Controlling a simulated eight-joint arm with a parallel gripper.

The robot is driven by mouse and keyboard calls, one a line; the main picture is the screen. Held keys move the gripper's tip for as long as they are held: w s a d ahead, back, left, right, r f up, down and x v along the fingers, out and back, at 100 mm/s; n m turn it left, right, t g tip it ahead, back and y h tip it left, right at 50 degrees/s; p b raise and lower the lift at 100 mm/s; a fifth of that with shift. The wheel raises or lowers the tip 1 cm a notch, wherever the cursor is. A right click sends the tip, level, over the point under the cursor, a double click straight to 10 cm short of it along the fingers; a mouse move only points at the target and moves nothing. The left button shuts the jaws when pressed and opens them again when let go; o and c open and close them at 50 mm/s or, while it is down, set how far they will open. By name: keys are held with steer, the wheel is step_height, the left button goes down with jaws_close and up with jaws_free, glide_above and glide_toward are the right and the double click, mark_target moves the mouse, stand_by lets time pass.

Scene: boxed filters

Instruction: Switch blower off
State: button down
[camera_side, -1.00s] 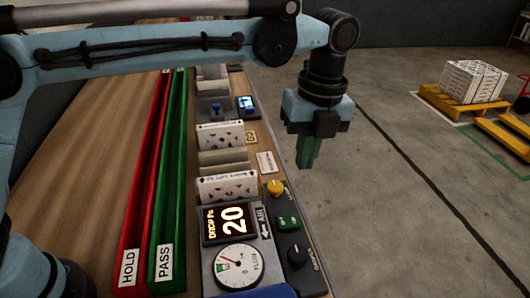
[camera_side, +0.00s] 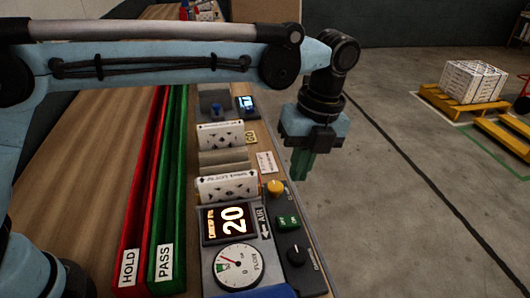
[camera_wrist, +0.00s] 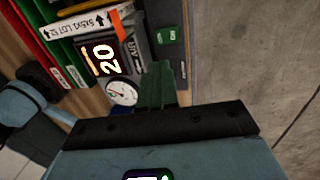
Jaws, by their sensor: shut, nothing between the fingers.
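The control panel (camera_side: 300,277) at the bench's right edge carries a green rocker switch (camera_side: 288,222), a yellow knob (camera_side: 275,187) and a black knob (camera_side: 297,254). The switch's lettering is too small to read surely. In the wrist view a green switch (camera_wrist: 166,37) shows beyond my fingers. The display (camera_side: 229,222) reads 20, and the round flow gauge (camera_side: 238,267) stands below it. My gripper (camera_side: 300,178) is shut and empty, its green fingers pointing down. It hangs above and apart from the panel; in the wrist view my gripper (camera_wrist: 160,80) hides part of the panel.
Boxed filters (camera_side: 227,187) stand in a row behind the display. Red HOLD (camera_side: 128,260) and green PASS (camera_side: 166,265) channels run along the bench to the left. A yellow pallet with a box (camera_side: 472,82) stands on the floor.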

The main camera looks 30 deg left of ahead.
mark_target(291, 220)
steer(key=f, duration=0.3)
steer(key=s+a+f, duration=0.1)
steer(key=f, duration=0.7)
steer(key=shift+s+a+f, duration=0.1)
steer(key=shift+s+a, duration=0.1)
steer(key=shift+s+a+f, duration=0.1)
steer(key=shift+f, duration=0.1)
steer(key=shift+f+t+h, duration=0.1)
steer(key=shift+t+h, duration=0.2)
steer(key=shift+w+d, duration=0.6)
steer(key=shift+d, duration=0.05)
step_height(291, 220, up, 14)
steer(key=w, duration=0.1)
steer(key=shift+d, duration=0.45)
stand_by(0.3)
